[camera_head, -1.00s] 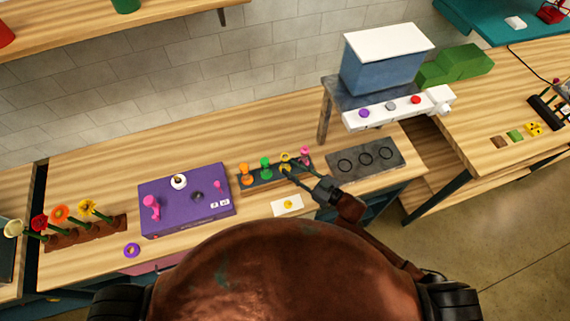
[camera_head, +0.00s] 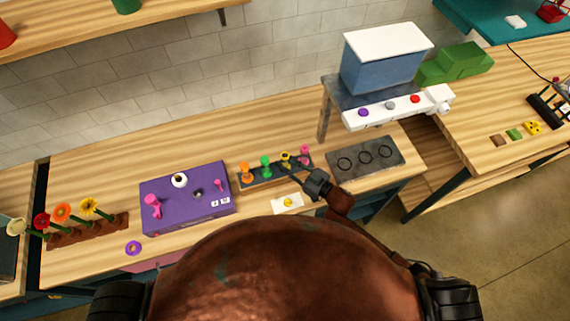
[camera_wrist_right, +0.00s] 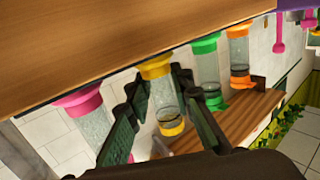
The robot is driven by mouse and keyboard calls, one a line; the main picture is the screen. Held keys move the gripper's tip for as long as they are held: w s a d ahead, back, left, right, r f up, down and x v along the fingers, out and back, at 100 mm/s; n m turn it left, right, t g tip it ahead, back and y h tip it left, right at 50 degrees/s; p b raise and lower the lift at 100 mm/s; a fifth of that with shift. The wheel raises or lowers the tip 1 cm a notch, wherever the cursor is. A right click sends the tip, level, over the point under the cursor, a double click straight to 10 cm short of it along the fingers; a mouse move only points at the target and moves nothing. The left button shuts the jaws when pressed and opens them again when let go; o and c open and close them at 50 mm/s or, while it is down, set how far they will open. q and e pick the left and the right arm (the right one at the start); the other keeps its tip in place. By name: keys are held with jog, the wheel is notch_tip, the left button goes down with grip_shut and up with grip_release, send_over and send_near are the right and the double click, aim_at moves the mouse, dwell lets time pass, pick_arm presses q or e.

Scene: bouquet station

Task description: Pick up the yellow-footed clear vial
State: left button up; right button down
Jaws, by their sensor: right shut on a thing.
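The yellow-footed clear vial (camera_head: 286,158) is in the dark rack (camera_head: 262,178), between the green-footed vial (camera_head: 265,165) and the pink-footed vial (camera_head: 305,153). In the right wrist view the clear vial (camera_wrist_right: 166,100) has a yellow foot at its upper end and a yellow band at its lower end. My right gripper (camera_wrist_right: 163,98) has a dark finger on each side of it and is shut on it. In the head view my right gripper (camera_head: 295,176) reaches in from the lower right; its fingertips are too small to make out. My left gripper is not in view.
An orange-footed vial (camera_head: 245,173) is at the rack's left end. A purple box (camera_head: 190,215) stands left of the rack, a white card (camera_head: 287,208) lies in front, and a grey plate with rings (camera_head: 385,152) lies to the right.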

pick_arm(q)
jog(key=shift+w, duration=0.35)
pick_arm(e)
jog(key=shift+r, duration=0.2)
